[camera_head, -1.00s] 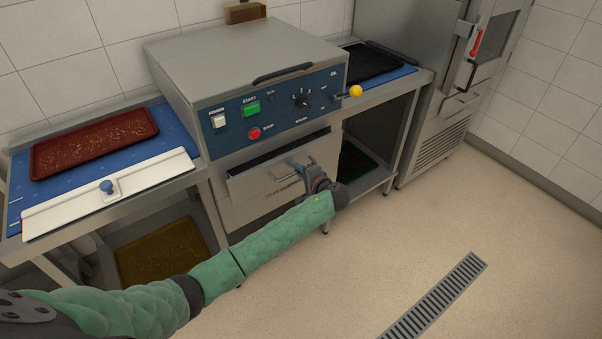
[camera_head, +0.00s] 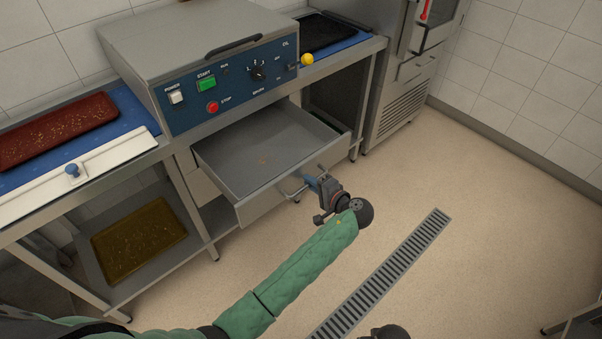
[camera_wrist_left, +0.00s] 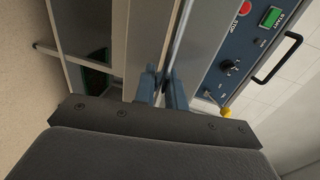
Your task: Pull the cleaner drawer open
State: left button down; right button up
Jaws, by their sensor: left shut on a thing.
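The cleaner drawer (camera_head: 262,147) is a grey metal drawer under the blue-panelled machine. It stands well out from the frame, and its inside looks empty apart from a small brownish mark on the floor. My left gripper (camera_head: 309,184) is at the bar handle (camera_head: 292,194) on the drawer front, shut on it. In the left wrist view the blue fingers (camera_wrist_left: 163,88) close around the handle bar (camera_wrist_left: 181,35). A small dark round part at the bottom edge of the head view may be mine; my right gripper is not seen.
The machine (camera_head: 225,75) has a control panel with green and red buttons. A red tray (camera_head: 55,132) lies on the left counter and a brown tray (camera_head: 140,235) on the shelf below. A floor drain (camera_head: 385,270) runs across open floor. A steel cabinet (camera_head: 400,95) stands at right.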

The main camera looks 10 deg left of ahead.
pick_arm(q)
jog(key=shift+s+d, duration=0.3)
jog(key=shift+d, duration=0.15)
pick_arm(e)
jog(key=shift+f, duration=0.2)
pick_arm(q)
jog(key=c, duration=1.5)
grip_release()
jog(key=shift+c, duration=0.2)
